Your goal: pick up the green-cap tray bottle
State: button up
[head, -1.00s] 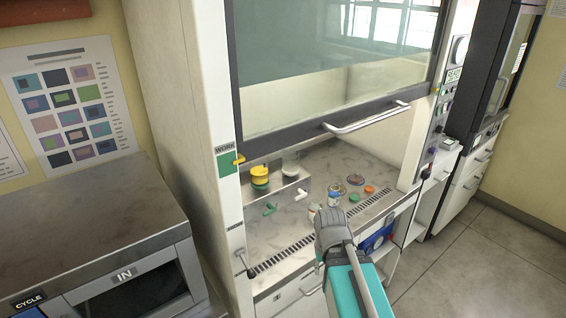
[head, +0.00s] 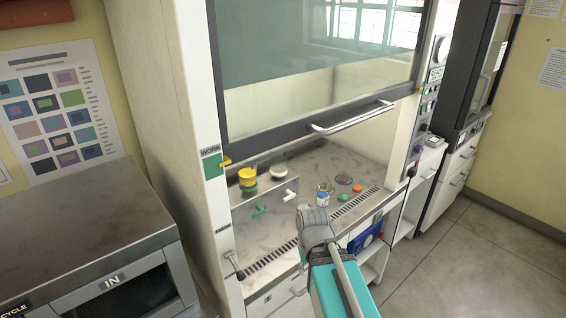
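My gripper (head: 312,218) is at the front edge of the hood's work surface, seen from behind. My grey wrist hides its fingers, so I cannot see whether it is open or holds anything. I cannot clearly make out a green-cap tray bottle. A small flat green cap-like disc (head: 343,197) lies on the work surface, beyond and right of my gripper. A green peg-like piece (head: 259,211) is on the front of a metal stand (head: 276,202) to the left. A yellow-topped container (head: 247,177) with green at its base stands at the back left.
A small jar with a blue label (head: 323,196), an orange disc (head: 357,187) and a round dish (head: 344,179) are beyond my gripper. The hood's raised sash with its handle (head: 352,117) hangs above the opening. A steel cabinet (head: 85,225) stands left; the floor at right is clear.

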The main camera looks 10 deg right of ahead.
aim_at(323, 192)
jog(key=z, duration=2.2)
jog(key=i, duration=1.55)
jog(key=z, duration=0.05)
